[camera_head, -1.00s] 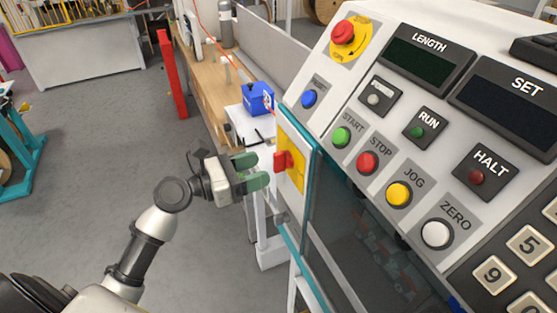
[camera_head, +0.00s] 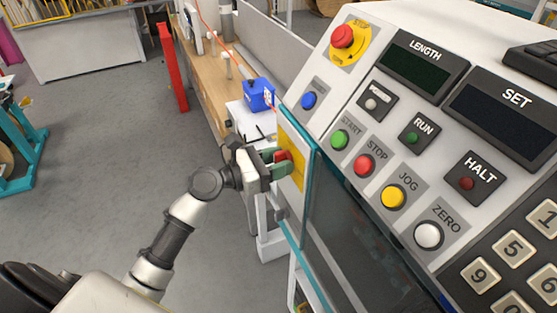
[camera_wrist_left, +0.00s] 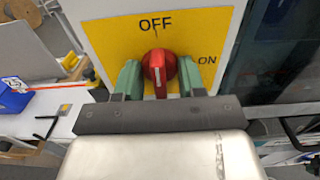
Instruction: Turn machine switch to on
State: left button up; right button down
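The machine switch is a red rotary knob (camera_wrist_left: 158,70) on a yellow plate (camera_wrist_left: 105,38) marked OFF at the top and ON at the right. In the left wrist view its white pointer line is about upright, toward OFF. The red knob (camera_head: 283,157) also shows on the machine's side in the head view, partly hidden by my gripper. My left gripper (camera_head: 277,163) is at the knob, with one green finger on each side of it. In the left wrist view the gripper (camera_wrist_left: 158,80) is open, with a gap at the left finger. My right gripper is not in view.
The control panel with buttons, dark displays and a red emergency stop (camera_head: 343,36) fills the right side. A workbench with a blue box (camera_head: 258,95) stands behind the switch. A red post (camera_head: 172,68) stands on the floor. Open grey floor lies at left.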

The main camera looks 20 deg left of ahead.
pick_arm(q)
jog(key=shift+f+m+b, duration=0.15)
jog(key=shift+m+b, duration=0.35)
jog(key=shift+m, duration=0.1)
jog(key=shift+c, duration=0.2)
jog(key=m+b, duration=0.2)
jog(key=m, duration=0.2)
jog(key=m+b, duration=0.2)
jog(key=m, duration=0.1)
jog(key=m+b, duration=0.2)
jog(key=m, duration=0.2)
jog(key=shift+b, duration=0.3)
jog(key=m+b, duration=0.3)
jog(key=m, duration=0.2)
jog(key=o, duration=0.7)
